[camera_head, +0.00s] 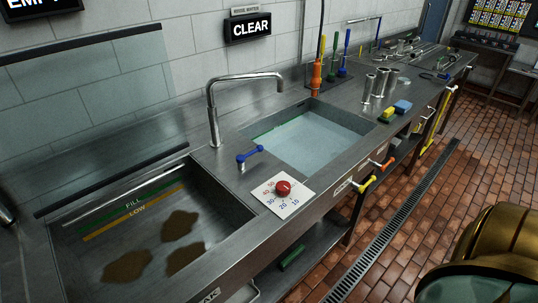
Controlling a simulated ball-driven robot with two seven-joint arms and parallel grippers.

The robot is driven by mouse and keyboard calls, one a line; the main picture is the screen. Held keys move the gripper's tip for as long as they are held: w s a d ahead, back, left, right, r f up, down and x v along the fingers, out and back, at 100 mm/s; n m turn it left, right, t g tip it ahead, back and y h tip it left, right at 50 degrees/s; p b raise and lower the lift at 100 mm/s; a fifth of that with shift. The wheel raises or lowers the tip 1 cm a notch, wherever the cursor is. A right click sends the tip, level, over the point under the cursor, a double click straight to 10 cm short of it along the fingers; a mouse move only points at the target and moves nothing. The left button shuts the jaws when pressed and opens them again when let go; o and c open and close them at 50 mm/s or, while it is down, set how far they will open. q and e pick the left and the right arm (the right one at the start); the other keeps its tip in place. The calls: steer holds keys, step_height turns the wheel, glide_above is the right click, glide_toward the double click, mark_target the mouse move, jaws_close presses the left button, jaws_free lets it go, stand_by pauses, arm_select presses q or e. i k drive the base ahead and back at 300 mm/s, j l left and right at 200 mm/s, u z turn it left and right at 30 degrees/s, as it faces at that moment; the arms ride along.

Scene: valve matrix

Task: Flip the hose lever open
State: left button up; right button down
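A blue lever (249,155) stands on the steel deck between the two basins, near the base of the tall curved faucet (214,110). A yellow lever (365,182) and an orange lever (384,163) stick out from the front face of the counter. An orange hose nozzle (316,78) stands upright at the back of the deck, with a dark hose rising from it. I cannot tell from this view which lever belongs to the hose. Neither of my grippers can be made out.
The left basin (215,215) has brown patches on its floor and FILL and LOW lines. The right basin (310,140) holds pale water. A red knob (283,188) sits on a numbered dial plate. Sponges (402,107) and steel cups stand to the right.

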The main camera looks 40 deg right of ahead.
mark_target(391, 159)
steer(key=z, duration=2.15)
steer(key=i+l+u, duration=0.1)
steer(key=u, duration=0.45)
steer(key=i+l+u, duration=0.15)
steer(key=l+u, duration=0.15)
steer(key=l, duration=0.9)
steer(key=l+u, duration=0.3)
steer(key=l, duration=0.9)
steer(key=i, duration=0.05)
